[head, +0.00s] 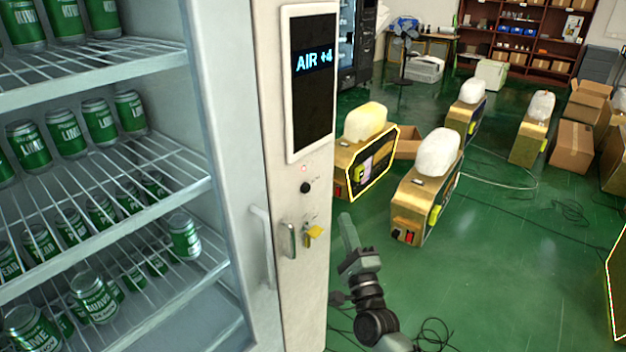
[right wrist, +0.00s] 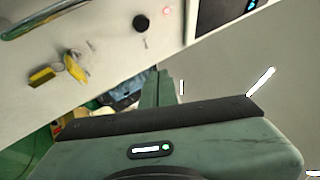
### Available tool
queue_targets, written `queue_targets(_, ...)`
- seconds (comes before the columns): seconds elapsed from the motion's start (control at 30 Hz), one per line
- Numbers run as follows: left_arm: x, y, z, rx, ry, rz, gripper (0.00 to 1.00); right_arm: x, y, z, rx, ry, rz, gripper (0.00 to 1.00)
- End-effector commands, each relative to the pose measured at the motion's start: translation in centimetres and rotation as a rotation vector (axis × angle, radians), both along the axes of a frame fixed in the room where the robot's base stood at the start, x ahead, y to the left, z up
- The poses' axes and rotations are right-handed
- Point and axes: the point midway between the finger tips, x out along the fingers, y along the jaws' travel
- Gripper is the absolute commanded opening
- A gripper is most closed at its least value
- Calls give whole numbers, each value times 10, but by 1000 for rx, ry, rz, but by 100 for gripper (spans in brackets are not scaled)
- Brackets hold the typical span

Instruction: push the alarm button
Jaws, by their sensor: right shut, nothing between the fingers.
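A white vending panel (head: 292,118) holds a small black round button (head: 305,187) with a small red-lit spot (head: 303,168) above it. Which one is the alarm button I cannot tell; their labels are too small to read. The black button (right wrist: 140,22) and the red spot (right wrist: 165,11) also show in the right wrist view. My right gripper (head: 347,228) is shut and empty, to the right of the panel and lower than the button in the head view. Its closed fingers (right wrist: 160,92) point toward the panel. My left gripper is not in view.
The panel also carries a screen (head: 313,85) reading "AIR +4", a metal handle (head: 289,240) and a yellow lock piece (head: 313,234). An open fridge with shelves of green cans (head: 70,140) stands left. Gold machines (head: 425,200) stand on the green floor at right.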

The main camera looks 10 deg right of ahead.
Motion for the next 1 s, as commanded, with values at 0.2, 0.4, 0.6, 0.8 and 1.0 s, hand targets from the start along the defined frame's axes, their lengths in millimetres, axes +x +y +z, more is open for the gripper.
queue_targets(0.2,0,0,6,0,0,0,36,-1,-3,33,73,-58,13,0)
queue_targets(0.4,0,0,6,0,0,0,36,-1,-3,34,78,-61,14,0)
queue_targets(0.6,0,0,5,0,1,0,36,0,-2,33,77,-61,14,0)
queue_targets(0.8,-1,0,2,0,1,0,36,13,8,33,79,-62,15,0)
queue_targets(1.0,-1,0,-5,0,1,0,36,36,26,32,78,-61,14,0)
